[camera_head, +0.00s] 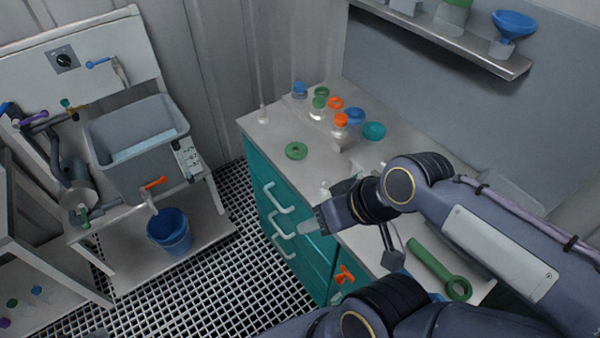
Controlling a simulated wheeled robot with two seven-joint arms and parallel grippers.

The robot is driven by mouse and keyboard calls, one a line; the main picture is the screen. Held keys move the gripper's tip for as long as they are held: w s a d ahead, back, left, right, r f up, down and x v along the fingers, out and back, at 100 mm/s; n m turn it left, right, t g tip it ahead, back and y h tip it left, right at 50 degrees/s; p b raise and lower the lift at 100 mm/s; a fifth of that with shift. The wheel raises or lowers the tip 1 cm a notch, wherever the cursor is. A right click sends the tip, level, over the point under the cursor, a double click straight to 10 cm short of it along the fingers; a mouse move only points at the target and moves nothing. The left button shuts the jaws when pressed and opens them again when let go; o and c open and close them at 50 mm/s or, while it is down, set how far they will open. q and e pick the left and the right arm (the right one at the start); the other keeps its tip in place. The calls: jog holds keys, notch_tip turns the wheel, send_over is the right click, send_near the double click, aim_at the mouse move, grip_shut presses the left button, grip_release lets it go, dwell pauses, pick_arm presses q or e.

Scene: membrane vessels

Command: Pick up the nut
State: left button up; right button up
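A green ring, which looks like the nut (288,152), lies flat on the grey top of the teal bench. It is apart from the other items there. The arm coming in from the right is my right one. Its gripper (307,227) is over the bench's front edge, below the nut in the picture and clear of it. Its fingertips are too small to tell open from shut, and I see nothing held. Part of my other arm shows along the bottom edge, with its gripper out of view.
Several small bottles with coloured caps, such as an orange-capped one (341,121), stand behind the nut. A green wrench (430,262) lies on the bench at right. A shelf (440,32) hangs above. A sink (135,135) and blue bucket (170,238) are at left.

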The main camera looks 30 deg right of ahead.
jog(key=w, duration=0.1)
jog(key=n+g+h+p, duration=0.4)
jog(key=n+g, duration=0.2)
jog(key=n, duration=1.4)
send_over(326, 180)
notch_tip(326, 180, down, 7)
jog(key=f, duration=0.4)
jog(key=s+a+f+p, duration=0.1)
jog(key=f, duration=0.1)
jog(key=shift+f, duration=0.3)
jog(key=shift+d+f, duration=0.1)
jog(key=shift+f, duration=0.3)
jog(key=c, duration=1.1)
jog(key=shift+r, duration=0.15)
